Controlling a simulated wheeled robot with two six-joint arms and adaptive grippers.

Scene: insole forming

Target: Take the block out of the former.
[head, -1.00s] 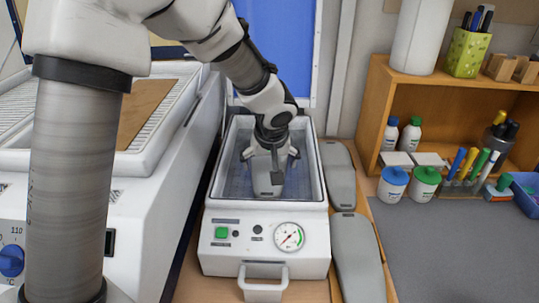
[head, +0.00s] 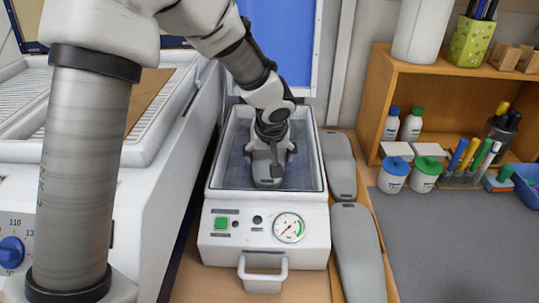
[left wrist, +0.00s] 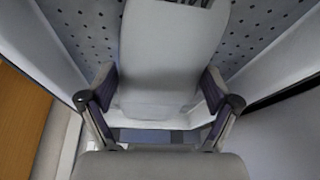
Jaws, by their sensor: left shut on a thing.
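The former (head: 217,178) is a white box with an open top, a green button, a gauge and a front handle. The grey block (head: 267,180) is inside it, its near end toward the front wall. My left gripper (head: 270,152) reaches down into the former and is shut on the block. In the left wrist view the two fingers press on both sides of the block (left wrist: 170,50), above the perforated floor. I cannot tell whether the block touches the floor. My right gripper is not in view.
Two more grey blocks, one behind (head: 340,165) and one in front (head: 357,250), lie right of the former. A large white machine (head: 170,150) stands close on the left. The blue lid (head: 277,45) stands open behind. A grey mat (head: 450,240) is clear on the right.

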